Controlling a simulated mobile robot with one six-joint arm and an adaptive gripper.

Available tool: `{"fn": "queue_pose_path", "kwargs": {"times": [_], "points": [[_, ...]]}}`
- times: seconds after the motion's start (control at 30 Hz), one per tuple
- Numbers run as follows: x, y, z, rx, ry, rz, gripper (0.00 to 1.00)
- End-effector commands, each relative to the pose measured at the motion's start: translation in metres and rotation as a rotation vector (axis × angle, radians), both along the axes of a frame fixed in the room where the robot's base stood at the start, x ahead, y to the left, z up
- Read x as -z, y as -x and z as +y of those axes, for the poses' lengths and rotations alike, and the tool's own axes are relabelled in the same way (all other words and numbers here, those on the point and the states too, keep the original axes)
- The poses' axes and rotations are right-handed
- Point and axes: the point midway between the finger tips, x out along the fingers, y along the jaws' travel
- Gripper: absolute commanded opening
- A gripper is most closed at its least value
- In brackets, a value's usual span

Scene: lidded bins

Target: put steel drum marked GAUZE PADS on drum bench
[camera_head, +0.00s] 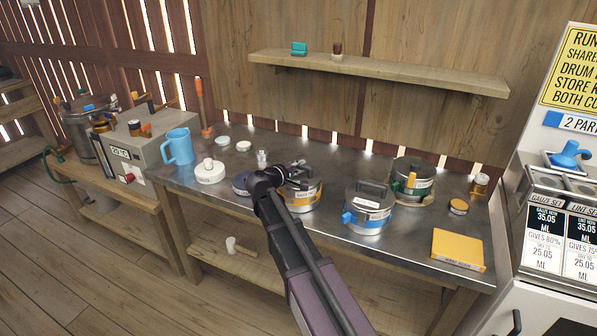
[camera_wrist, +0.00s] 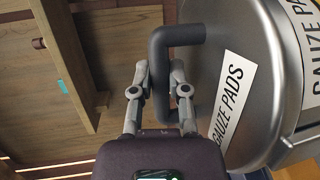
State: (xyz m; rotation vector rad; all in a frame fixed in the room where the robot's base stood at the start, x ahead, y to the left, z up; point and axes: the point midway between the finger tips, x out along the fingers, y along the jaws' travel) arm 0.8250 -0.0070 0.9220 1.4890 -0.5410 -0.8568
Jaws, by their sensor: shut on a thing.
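The steel drum marked GAUZE PADS (camera_wrist: 200,95) fills the right of the wrist view, with its label on the lid and another on its side. My gripper (camera_wrist: 158,92) is shut on the dark bent handle of its lid. In the head view my gripper (camera_head: 291,177) is at the top of a steel drum with a yellow-orange band (camera_head: 303,196), partly hidden by my arm. I cannot tell whether this drum touches the metal-topped bench (camera_head: 375,247) below it. No bench is marked as the drum bench in view.
A blue-banded drum (camera_head: 367,212) stands close right, with another drum (camera_head: 412,182) behind it. A yellow box (camera_head: 458,249) lies near the front right edge. A white round container (camera_head: 210,172) and blue mug (camera_head: 179,147) stand left. A wall shelf (camera_head: 380,72) hangs above.

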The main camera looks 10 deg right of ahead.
Motion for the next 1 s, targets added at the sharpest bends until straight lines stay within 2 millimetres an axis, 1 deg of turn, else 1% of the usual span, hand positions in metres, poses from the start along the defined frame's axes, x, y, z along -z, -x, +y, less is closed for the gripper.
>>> {"fn": "queue_pose_path", "kwargs": {"times": [0.3,0.47,0.5,0.57,0.6,1.0], "points": [[-0.0004,0.0000,-0.0005,0.000,0.002,0.000,0.00],[0.0030,0.0000,-0.0006,0.001,0.002,0.000,0.00],[0.0024,0.0000,-0.0005,0.001,0.000,0.000,0.33],[0.0022,-0.0001,-0.0006,0.001,0.000,0.000,0.51],[0.0022,0.0000,-0.0006,0.001,0.000,0.000,0.56],[0.0015,0.0000,-0.0008,0.001,0.000,0.000,0.56]]}}
